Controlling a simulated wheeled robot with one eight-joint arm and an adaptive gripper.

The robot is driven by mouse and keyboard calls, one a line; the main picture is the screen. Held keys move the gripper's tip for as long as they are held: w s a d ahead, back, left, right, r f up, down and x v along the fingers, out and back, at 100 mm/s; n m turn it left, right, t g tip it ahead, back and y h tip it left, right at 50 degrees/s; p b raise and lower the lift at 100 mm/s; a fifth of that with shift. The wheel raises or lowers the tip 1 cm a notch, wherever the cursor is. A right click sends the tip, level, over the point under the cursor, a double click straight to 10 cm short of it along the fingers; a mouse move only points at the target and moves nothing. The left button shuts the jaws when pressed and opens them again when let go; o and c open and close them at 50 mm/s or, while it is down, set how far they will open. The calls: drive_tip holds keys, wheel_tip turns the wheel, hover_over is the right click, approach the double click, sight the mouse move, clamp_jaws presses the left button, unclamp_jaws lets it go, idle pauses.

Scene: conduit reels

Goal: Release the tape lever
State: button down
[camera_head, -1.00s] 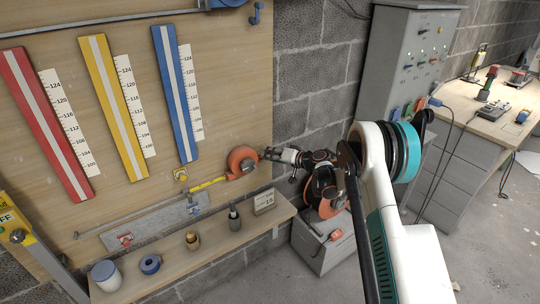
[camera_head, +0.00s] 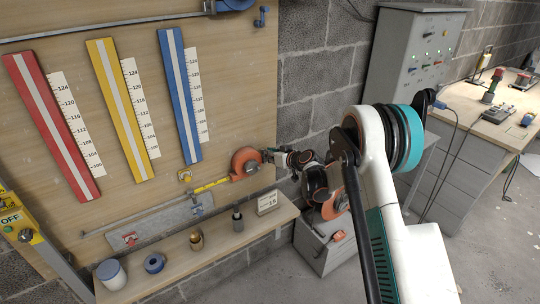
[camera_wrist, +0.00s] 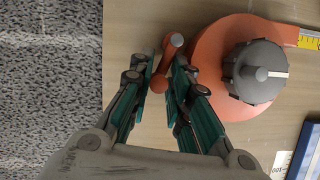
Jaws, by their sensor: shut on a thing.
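The orange tape reel (camera_head: 244,164) is mounted at the lower right of the wooden board, with a yellow tape (camera_head: 212,185) drawn out to the left. In the wrist view the orange reel (camera_wrist: 212,85) has a dark grey knob (camera_wrist: 257,72) with a white mark. A small orange lever (camera_wrist: 172,45) sticks out beside the reel. My gripper (camera_wrist: 160,72) has one finger on each side of this lever and is shut on it. In the head view my gripper (camera_head: 272,156) is at the right edge of the reel, and the lever is too small to make out.
Red, yellow and blue strips with scales hang above. A grey cabinet (camera_head: 322,243) stands close below my arm.

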drive_tip(key=shift+w+d, duration=0.1)
drive_tip(key=shift+d, duration=0.25)
drive_tip(key=c, duration=1.8)
unclamp_jaws()
drive_tip(key=shift+o, duration=1.1)
drive_tip(key=shift+d, duration=0.15)
drive_tip(key=shift+a, duration=0.45)
drive_tip(key=v, duration=0.8)
